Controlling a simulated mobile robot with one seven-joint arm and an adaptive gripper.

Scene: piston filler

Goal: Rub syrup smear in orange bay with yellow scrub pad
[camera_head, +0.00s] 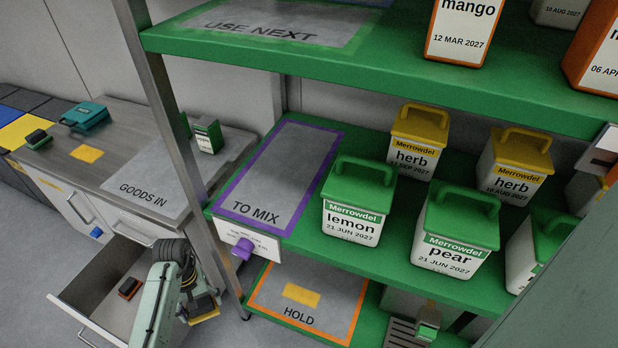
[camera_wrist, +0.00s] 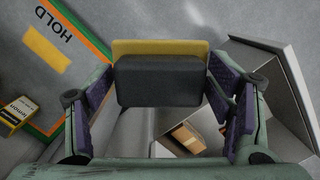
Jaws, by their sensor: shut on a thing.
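The yellow scrub pad (camera_wrist: 160,48) has a dark grey backing block and sits between the purple-padded fingers of my gripper (camera_wrist: 160,84), which is shut on it. In the head view my gripper (camera_head: 196,290) hangs beside the open drawer, left of the orange bay, and a yellow edge of the pad (camera_head: 206,315) shows below it. The orange bay (camera_head: 258,298), marked HOLD, is on the lowest green shelf. A flat yellow syrup smear (camera_head: 301,295) lies inside it. In the wrist view the smear (camera_wrist: 47,48) is at the upper left, apart from the pad.
An open drawer (camera_head: 82,312) holds a dark block with an orange-brown underside (camera_head: 129,288). A steel shelf post (camera_head: 190,150) stands left of the bay. The shelf above carries tubs, including lemon (camera_head: 352,222). Another yellow patch (camera_head: 87,153) lies on the counter.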

